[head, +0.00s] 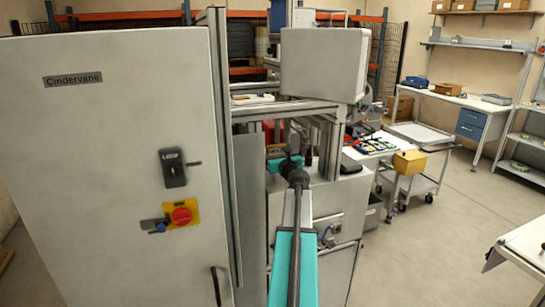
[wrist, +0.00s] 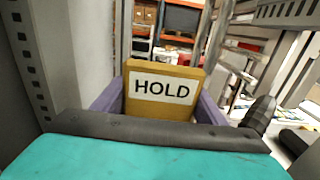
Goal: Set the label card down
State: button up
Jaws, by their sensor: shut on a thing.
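The label card (wrist: 163,71) is yellow-brown with a white panel reading "HOLD". It stands upright in the middle of the wrist view, its face toward the camera. My gripper (wrist: 158,104) has purple fingers at the card's left and right sides and is shut on it. The card's lower edge is hidden behind the dark bar of my wrist. No surface shows touching the card.
A grey cabinet (head: 115,150) with a red switch (head: 181,216) stands close on the left. A metal-framed machine (head: 335,205) is beside my arm. A white cart (head: 405,150) and a yellow box (head: 409,162) stand beyond it. Open floor (head: 440,240) lies at the right.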

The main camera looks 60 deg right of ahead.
jog(key=shift+f, duration=1)
jog(key=shift+f, duration=0.15)
jog(key=o, duration=1)
jog(key=shift+o, duration=0.2)
jog(key=shift+r, duration=0.25)
jog(key=shift+v, duration=1.4)
jog(key=shift+b+v, duration=1.25)
jog(key=shift+v, duration=3.45)
jog(key=shift+f, duration=0.15)
